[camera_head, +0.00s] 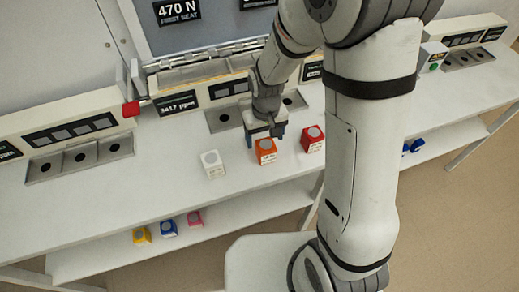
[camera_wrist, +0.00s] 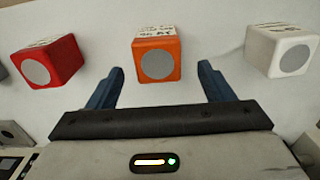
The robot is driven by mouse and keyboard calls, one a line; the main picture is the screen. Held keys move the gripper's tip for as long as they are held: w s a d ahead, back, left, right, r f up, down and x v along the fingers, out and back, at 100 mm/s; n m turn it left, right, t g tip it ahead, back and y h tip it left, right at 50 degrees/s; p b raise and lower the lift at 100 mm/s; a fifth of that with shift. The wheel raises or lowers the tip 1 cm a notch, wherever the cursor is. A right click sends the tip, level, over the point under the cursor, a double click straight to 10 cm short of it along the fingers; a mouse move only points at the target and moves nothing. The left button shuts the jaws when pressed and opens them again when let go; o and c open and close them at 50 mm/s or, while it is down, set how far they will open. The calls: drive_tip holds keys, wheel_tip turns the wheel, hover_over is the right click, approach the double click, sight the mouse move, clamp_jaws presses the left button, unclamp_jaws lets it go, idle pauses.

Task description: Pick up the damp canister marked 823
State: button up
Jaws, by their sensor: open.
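Three canisters stand in a row on the white bench (camera_head: 180,199): a white canister (camera_head: 213,164), an orange canister (camera_head: 265,150) and a red canister (camera_head: 312,139). Each has a label with small print; I cannot read 823 on any of them. My gripper (camera_head: 264,135) is open and empty, just behind the orange canister. In the wrist view, the orange canister (camera_wrist: 157,55) lies ahead of my gripper (camera_wrist: 160,82), centred between the blue fingertips. The red canister (camera_wrist: 48,62) is on the left there and the white canister (camera_wrist: 282,50) on the right.
Behind the canisters is a glovebox front with a display reading 3417 ppm (camera_head: 178,104) and a red block (camera_head: 131,109). A holed metal tray (camera_head: 80,159) sits at left. Yellow (camera_head: 141,235), blue (camera_head: 168,228) and pink (camera_head: 194,218) canisters stand on the lower shelf. The front bench is clear.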

sight(266, 145)
drive_tip(key=f, duration=0.2)
drive_tip(key=f+p, duration=0.1)
drive_tip(key=f, duration=0.1)
drive_tip(key=shift+s+d, duration=0.15)
drive_tip(key=shift+s, duration=0.25)
drive_tip(key=shift+f, duration=0.7)
drive_tip(key=c, duration=1.1)
drive_tip(key=shift+r, duration=0.15)
